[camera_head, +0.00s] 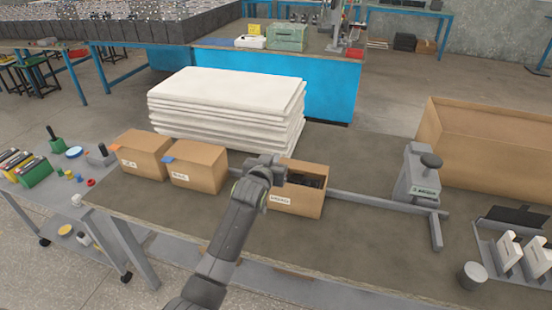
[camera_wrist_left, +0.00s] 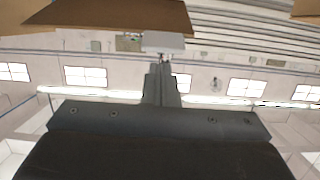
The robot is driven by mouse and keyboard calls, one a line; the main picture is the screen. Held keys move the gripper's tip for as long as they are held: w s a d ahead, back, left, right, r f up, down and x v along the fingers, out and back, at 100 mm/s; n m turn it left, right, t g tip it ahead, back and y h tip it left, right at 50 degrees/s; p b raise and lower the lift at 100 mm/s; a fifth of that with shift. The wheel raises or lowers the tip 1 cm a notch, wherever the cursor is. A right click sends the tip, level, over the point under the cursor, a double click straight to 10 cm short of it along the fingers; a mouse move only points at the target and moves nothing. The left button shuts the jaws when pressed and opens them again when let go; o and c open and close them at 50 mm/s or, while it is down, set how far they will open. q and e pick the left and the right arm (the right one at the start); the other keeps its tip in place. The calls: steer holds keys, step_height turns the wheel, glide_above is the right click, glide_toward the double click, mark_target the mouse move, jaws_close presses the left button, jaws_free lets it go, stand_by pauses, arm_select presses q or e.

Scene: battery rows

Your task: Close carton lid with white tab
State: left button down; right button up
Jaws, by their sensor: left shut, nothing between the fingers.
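A brown carton (camera_head: 312,205) with a white label stands at the middle of the bench in the head view, its top partly open and dark contents showing inside. My left gripper (camera_head: 276,168) is at its back left top edge and hides part of it. In the left wrist view the brown lid (camera_wrist_left: 110,14) hangs at the top with the white tab (camera_wrist_left: 163,42) at its edge. My left gripper's fingers (camera_wrist_left: 160,68) are shut and empty, right by the tab; I cannot tell whether they touch it. The tab is hidden in the head view. My right gripper is not in view.
Two closed cartons, one with a blue tab (camera_head: 198,170) and one with an orange tab (camera_head: 142,154), stand to the left. A white stack (camera_head: 225,105) is behind. A grey fixture (camera_head: 417,175) and a large open box (camera_head: 480,160) are right.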

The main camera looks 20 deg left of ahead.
arm_select(q)
steer(key=s+f+t+b, duration=0.3)
steer(key=f+t+b, duration=0.2)
steer(key=b, duration=1.1)
step_height(320, 180, down, 4)
steer(key=shift+r+b, duration=0.2)
steer(key=shift+b, duration=0.2)
steer(key=shift+a+f, duration=0.1)
steer(key=shift+f, duration=0.05)
